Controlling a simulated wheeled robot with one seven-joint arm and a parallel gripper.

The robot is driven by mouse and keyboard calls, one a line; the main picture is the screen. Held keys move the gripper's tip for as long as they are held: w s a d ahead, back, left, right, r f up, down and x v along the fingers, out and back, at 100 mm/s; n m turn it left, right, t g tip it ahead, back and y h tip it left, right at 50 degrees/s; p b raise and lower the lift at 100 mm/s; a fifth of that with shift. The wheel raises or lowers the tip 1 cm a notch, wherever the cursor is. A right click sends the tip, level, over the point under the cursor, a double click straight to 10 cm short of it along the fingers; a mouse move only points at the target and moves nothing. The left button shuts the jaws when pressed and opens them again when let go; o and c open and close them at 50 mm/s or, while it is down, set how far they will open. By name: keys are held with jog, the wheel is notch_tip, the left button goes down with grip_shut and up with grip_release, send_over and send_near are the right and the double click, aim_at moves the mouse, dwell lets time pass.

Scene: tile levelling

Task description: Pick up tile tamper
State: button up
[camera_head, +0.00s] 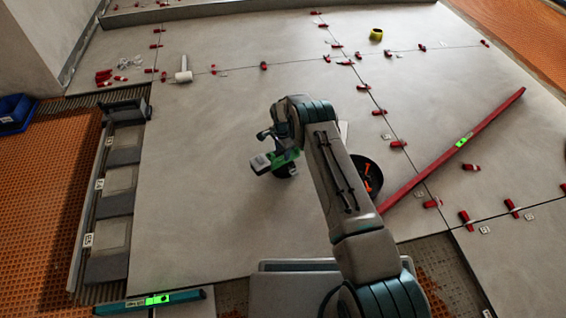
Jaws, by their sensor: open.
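The tile tamper (282,158) appears as a small green and grey tool with a dark round base, standing on the large grey tile left of the picture's centre. My arm reaches up from the lower right and bends down over it. My gripper (268,135) is open just above and behind the tamper's body, close to it. I cannot tell whether the fingers touch the tamper or stand around it. My arm's end hides part of the tool's right side.
A white mallet (183,71) lies at the back left. A red level (455,148) lies diagonally at right, near a black bucket (369,188). A yellow ring-shaped thing (376,35) is at the back. Red levelling wedges (398,144) line the joints. A teal level (150,301) lies front left.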

jog(key=shift+f, duration=0.25)
dwell(0.3)
jog(key=c, duration=1)
jog(key=shift+r, duration=0.1)
grip_shut()
jog(key=shift+w+r, duration=0.1)
